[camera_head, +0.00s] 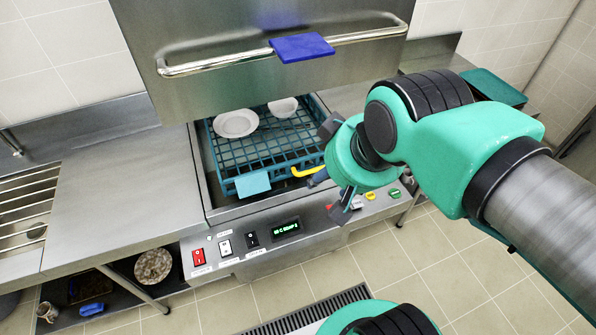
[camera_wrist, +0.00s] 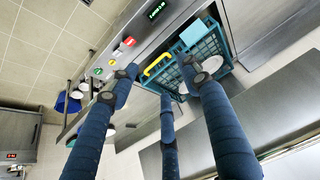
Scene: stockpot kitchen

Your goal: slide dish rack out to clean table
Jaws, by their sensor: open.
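The teal dish rack (camera_head: 225,170) sits in the dishwasher bay under a raised steel hood (camera_head: 225,75). It holds a white plate (camera_head: 236,123) and a smaller white dish (camera_head: 283,107). A light-blue cloth (camera_head: 252,184) hangs at its front left, and a yellow handle (camera_head: 305,171) is at its front right. My gripper (camera_head: 334,168) is open beside the rack's front right, near the handle. In the wrist view the handle (camera_wrist: 157,66) and rack (camera_wrist: 222,52) show beyond the spread fingers (camera_wrist: 156,76). I cannot tell whether a finger touches the handle.
A bare steel counter (camera_head: 125,190) adjoins the machine on the left, with a slatted section (camera_head: 22,205) at its far end. A teal tray (camera_head: 495,88) lies on the right-hand counter. The control panel (camera_head: 300,235) lies below the bay. A blue pad (camera_head: 302,47) hangs on the hood handle.

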